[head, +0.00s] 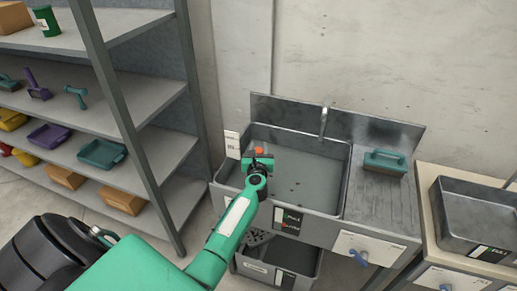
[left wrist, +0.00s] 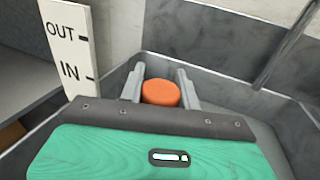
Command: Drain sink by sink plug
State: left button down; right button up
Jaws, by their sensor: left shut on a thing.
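The metal sink (head: 320,193) stands against the wall and holds greyish water with dark specks. The orange sink plug top (head: 259,151) is at the sink's left side, and it also shows in the left wrist view (left wrist: 161,93). My left gripper (head: 258,156) is over the left edge of the sink, its two fingers on either side of the orange top and shut on it. What lies below the orange top is hidden by the gripper. A white sign (left wrist: 72,45) marked OUT and IN stands just left of the plug. My right gripper is not in view.
A green-handled brush (head: 385,162) lies on the drainboard right of the sink. A faucet (head: 324,122) rises at the back. A shelf rack (head: 150,160) with bins stands left. A second metal basin (head: 480,215) is at right.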

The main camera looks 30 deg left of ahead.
pick_arm(q)
notch_tip(320, 180, up, 4)
jog(key=shift+f+p, duration=0.25)
jog(key=shift+p, duration=0.85)
jog(key=c, duration=1)
grip_release()
jog(key=shift+s+d+f, duration=0.15)
jog(key=shift+s+d, duration=0.15)
jog(key=shift+s, duration=0.15)
jog(key=b+v, duration=0.1)
jog(key=v, duration=1.1)
jog(key=shift+s+d, duration=0.2)
jog(key=shift+s, duration=0.1)
